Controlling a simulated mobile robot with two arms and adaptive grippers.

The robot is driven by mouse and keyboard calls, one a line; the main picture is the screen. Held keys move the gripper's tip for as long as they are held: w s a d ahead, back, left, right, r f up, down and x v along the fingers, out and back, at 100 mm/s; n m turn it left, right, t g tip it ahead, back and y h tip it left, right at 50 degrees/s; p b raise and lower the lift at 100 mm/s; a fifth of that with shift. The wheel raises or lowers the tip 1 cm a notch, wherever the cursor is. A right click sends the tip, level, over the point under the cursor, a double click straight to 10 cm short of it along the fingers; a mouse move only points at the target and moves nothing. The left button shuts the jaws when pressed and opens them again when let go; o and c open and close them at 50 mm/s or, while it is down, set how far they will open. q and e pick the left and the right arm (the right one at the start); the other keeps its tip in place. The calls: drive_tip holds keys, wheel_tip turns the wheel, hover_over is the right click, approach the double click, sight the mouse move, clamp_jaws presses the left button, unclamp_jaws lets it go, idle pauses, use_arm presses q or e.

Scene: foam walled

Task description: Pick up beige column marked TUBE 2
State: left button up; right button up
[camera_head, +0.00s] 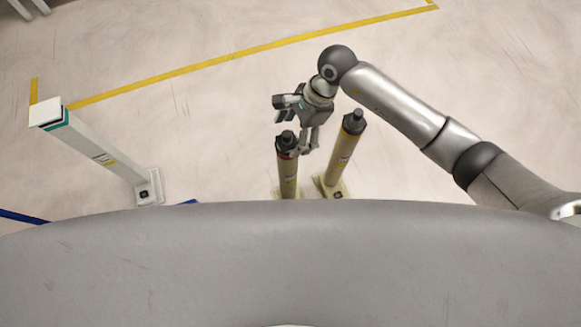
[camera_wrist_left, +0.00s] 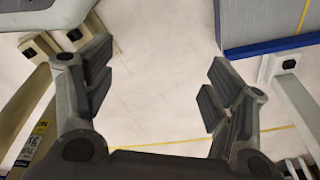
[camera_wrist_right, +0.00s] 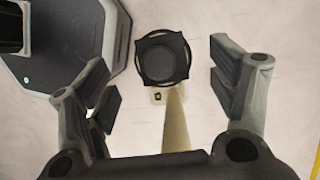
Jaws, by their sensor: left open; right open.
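Two beige columns with dark caps stand side by side in the head view: the left one (camera_head: 287,175) has a reddish band below its cap, the right one (camera_head: 342,158) has a yellow label. I cannot read which is TUBE 2. My right gripper (camera_head: 296,126) is open beside the tops of both. In the right wrist view, a dark cap (camera_wrist_right: 162,60) with a beige shaft (camera_wrist_right: 175,122) below lies between the open, empty fingers (camera_wrist_right: 165,85). My left gripper (camera_wrist_left: 160,88) is open and empty. A labelled beige column (camera_wrist_left: 28,112) shows at its left.
A white column (camera_head: 103,153) with a teal band stands at the left of the head view. Yellow lines (camera_head: 200,66) mark the pale floor, which is clear behind the columns. A grey block with a blue edge (camera_wrist_left: 275,49) is at the upper right in the left wrist view.

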drive_tip(key=x, duration=0.3)
drive_tip(key=shift+a+f, duration=0.2)
clamp_jaws()
drive_tip(key=shift+w+a+r, duration=0.1)
drive_tip(key=shift+r, duration=0.05)
idle(0.4)
